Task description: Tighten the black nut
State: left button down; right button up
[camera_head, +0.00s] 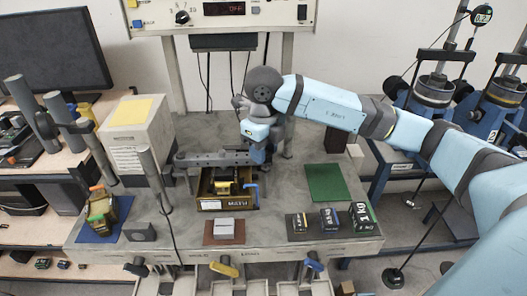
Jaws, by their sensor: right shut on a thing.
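My right arm comes in from the right. Its gripper (259,153) points down at the right end of a dark grey lever beam (210,159) on the bench. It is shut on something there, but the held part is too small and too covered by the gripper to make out. I cannot pick out the black nut for certain; it may be hidden at the gripper. An open box (211,205) with yellow and dark pieces sits just below the beam. My left gripper is not in view.
On the grey bench (275,225) lie a green mat (327,182), a brown pad (222,238) with a grey block, and several labelled weights, one marked 1 kg (362,216). A post (154,178) and a pale box (132,135) stand left. A control panel (220,14) hangs behind.

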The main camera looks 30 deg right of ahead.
jog(key=shift+m, duration=0.3)
jog(key=o, duration=0.9)
jog(key=shift+o, duration=0.2)
jog(key=shift+r, duration=0.15)
notch_tip(320, 180, up, 14)
jog(key=shift+f, duration=0.2)
